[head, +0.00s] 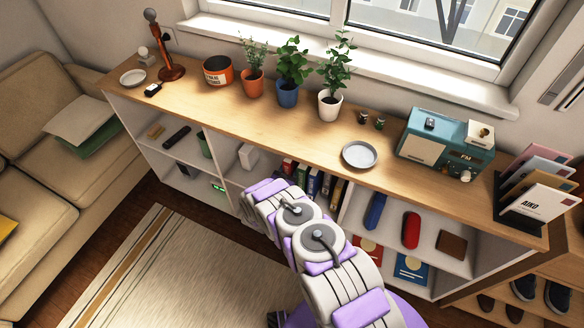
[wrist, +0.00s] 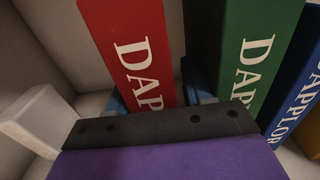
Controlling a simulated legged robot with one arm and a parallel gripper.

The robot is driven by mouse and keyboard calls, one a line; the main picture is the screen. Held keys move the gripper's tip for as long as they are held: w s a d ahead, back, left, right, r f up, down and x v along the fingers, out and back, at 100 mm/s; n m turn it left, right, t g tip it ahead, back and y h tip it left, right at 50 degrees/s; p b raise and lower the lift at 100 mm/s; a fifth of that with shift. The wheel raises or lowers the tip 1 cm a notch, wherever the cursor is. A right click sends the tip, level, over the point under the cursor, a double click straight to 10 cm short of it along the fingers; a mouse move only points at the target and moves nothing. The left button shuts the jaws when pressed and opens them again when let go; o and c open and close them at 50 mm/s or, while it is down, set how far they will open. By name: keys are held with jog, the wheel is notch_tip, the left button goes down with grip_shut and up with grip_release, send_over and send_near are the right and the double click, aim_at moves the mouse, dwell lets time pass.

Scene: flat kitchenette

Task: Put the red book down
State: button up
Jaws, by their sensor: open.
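The red book (wrist: 130,50) stands upright in a shelf compartment, with white letters on its spine, seen close up in the wrist view. My gripper (wrist: 156,92) is open, with one blue fingertip on each side of the red book's lower part. I cannot tell whether the fingertips touch it. A green book (wrist: 250,55) stands to its right, beyond the right fingertip. In the head view my arm reaches down to the low shelf (head: 335,198), and the gripper's fingers are hidden there.
A blue book (wrist: 297,85) stands right of the green one. A white block (wrist: 40,118) is at the left. Above, the wooden counter (head: 310,135) holds potted plants, a grey plate (head: 359,153) and a teal radio (head: 445,145). A rug (head: 170,270) covers the floor.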

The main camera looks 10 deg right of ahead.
jog(key=p+v, duration=0.2)
jog(key=v, duration=1)
jog(key=shift+p, duration=0.4)
